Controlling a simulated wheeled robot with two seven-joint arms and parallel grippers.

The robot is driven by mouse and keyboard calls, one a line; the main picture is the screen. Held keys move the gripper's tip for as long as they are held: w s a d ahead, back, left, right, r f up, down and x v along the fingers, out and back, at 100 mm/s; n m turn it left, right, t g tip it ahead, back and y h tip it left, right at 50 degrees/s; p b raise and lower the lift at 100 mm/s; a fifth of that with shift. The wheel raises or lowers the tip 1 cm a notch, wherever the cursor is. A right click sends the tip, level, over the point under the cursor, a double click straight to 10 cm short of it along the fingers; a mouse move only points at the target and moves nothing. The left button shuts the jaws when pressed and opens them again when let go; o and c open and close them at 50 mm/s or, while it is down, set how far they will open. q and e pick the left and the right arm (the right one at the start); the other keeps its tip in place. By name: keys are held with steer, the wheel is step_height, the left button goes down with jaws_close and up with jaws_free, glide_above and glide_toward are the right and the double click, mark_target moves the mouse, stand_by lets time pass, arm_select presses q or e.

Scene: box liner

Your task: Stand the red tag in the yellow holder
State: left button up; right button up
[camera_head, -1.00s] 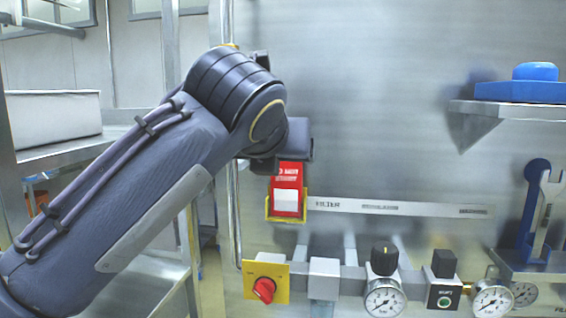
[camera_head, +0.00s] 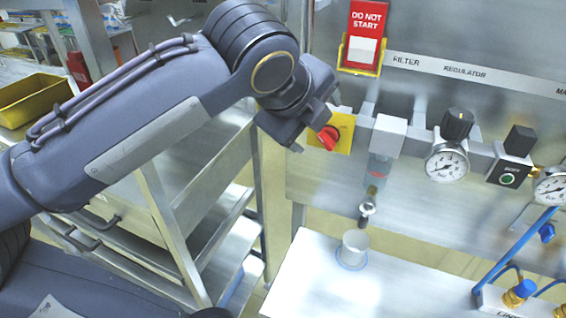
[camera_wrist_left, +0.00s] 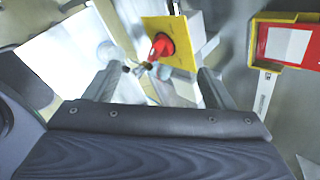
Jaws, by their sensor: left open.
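The red tag (camera_head: 367,22), marked "DO NOT START", stands upright in the yellow holder (camera_head: 359,70) on the panel. In the left wrist view the tag (camera_wrist_left: 290,43) and the holder (camera_wrist_left: 263,64) show at the right edge, outside my jaws. My left gripper (camera_head: 316,120) is clear of the tag, lower and to its left, in front of the red rotary switch (camera_head: 328,137) on its yellow plate. In the wrist view my left gripper (camera_wrist_left: 163,70) is open and empty, with the switch beyond and between its fingers. My right gripper is not in view.
Right of the switch, gauges (camera_head: 447,163) and a black knob (camera_head: 457,124) stick out from the panel. A white cup (camera_head: 355,247) stands on the bench (camera_head: 310,275) below. A metal rack (camera_head: 190,190) and a yellow bin (camera_head: 33,97) are at the left.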

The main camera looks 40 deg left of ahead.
arm_select(q)
steer(key=s+d+f+n+g+h, duration=0.1)
steer(key=s+f+n, duration=0.3)
steer(key=f+n, duration=0.3)
steer(key=s+d+f+n+g+h+b, duration=0.1)
steer(key=s+f+n+h, duration=0.1)
steer(key=s+f+n, duration=0.2)
steer(key=s+d+f+n+g+h+b, duration=0.1)
steer(key=s+f+n, duration=0.3)
steer(key=f+n, duration=0.7)
step_height(320, 180, down, 4)
steer(key=shift+s+d+r+h, duration=0.1)
steer(key=shift+s+d+h, duration=0.15)
steer(key=shift+d+h, duration=0.05)
